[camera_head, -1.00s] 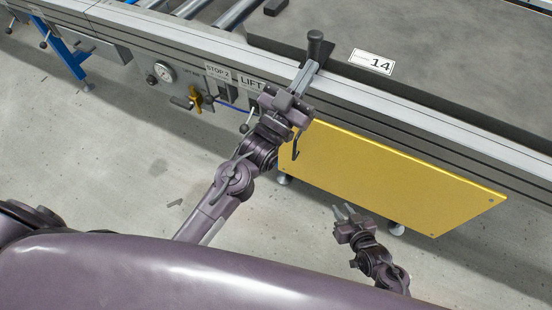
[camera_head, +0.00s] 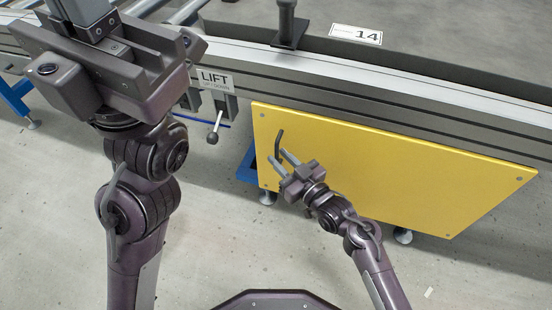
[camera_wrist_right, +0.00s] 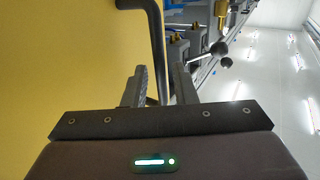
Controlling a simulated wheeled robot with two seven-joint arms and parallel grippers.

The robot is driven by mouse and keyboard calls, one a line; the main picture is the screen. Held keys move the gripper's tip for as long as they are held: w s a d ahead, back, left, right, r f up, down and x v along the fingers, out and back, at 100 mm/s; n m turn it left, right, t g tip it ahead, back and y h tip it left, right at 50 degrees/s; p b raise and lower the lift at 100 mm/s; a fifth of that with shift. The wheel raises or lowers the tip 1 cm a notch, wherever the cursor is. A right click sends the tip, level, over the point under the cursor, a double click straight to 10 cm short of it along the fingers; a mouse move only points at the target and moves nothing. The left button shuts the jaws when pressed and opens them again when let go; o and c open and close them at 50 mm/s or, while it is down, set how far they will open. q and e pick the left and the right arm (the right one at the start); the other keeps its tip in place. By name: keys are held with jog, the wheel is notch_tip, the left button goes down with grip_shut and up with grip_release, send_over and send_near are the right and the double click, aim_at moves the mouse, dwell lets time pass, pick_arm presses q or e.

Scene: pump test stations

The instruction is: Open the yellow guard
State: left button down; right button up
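The yellow guard (camera_head: 400,175) is a flat upright panel under the front rail of the bench. A dark bent handle (camera_head: 279,143) stands out near its left end. My right gripper (camera_head: 282,161) is at this handle with its two fingers apart. In the right wrist view the handle (camera_wrist_right: 157,40) runs down into the gap between the open fingers (camera_wrist_right: 160,88), and no grip on it shows. The guard's yellow face (camera_wrist_right: 60,60) fills the left of that view. My left gripper (camera_head: 95,28) is large at the upper left, its fingertips cut off by the frame.
A LIFT label (camera_head: 215,79) and a ball-ended lever (camera_head: 213,136) are left of the guard. The floor (camera_head: 225,230) in front is mostly clear.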

jog(key=shift+x, duration=1.05)
jog(key=shift+c, duration=0.4)
grip_shut()
